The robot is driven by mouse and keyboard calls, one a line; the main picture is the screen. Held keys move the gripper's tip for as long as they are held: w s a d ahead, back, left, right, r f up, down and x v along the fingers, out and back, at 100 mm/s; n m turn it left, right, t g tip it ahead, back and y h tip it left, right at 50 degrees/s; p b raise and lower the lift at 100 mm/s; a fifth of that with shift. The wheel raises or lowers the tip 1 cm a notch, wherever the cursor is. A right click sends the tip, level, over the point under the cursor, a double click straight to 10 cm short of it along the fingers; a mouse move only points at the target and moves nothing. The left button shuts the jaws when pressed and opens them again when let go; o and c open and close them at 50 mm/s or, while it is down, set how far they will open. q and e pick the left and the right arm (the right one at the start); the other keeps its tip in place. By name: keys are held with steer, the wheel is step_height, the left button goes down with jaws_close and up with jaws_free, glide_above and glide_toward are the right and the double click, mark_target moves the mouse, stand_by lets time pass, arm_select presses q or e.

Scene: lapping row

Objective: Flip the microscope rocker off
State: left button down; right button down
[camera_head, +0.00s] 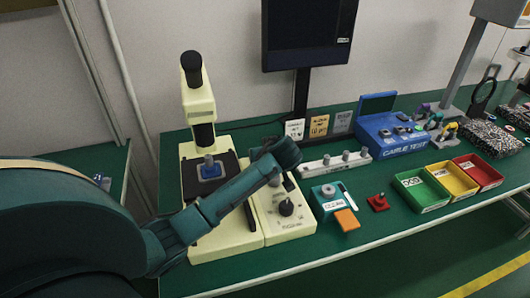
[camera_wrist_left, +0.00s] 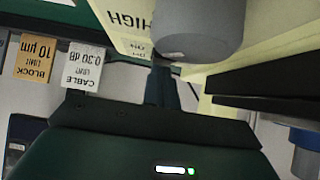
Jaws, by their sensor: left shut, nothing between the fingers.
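The cream microscope (camera_head: 196,105) stands at the left of the green bench, with a black eyepiece on top. Its control box (camera_head: 292,229) carries a dark dial knob (camera_head: 286,207). My left gripper (camera_head: 288,183) reaches over the box from the left, pointing down behind the knob. In the left wrist view its fingers (camera_wrist_left: 162,72) are together and empty, close to the panel's ON label (camera_wrist_left: 138,45). A large grey knob (camera_wrist_left: 200,28) fills the top there. I cannot make out the rocker; the fingers and knob cover that area. My right gripper is out of view.
A white strip with several knobs (camera_head: 334,162) and a teal box with an orange pad (camera_head: 346,219) stand to the right. Farther right are a blue cable tester (camera_head: 398,146) and green, yellow and red bins (camera_head: 424,188). A monitor (camera_head: 308,35) stands behind.

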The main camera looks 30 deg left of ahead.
arm_select(q)
steer(key=shift+a, duration=0.1)
steer(key=shift+w+a+r, duration=0.25)
steer(key=shift+w+a, duration=0.25)
stand_by(0.4)
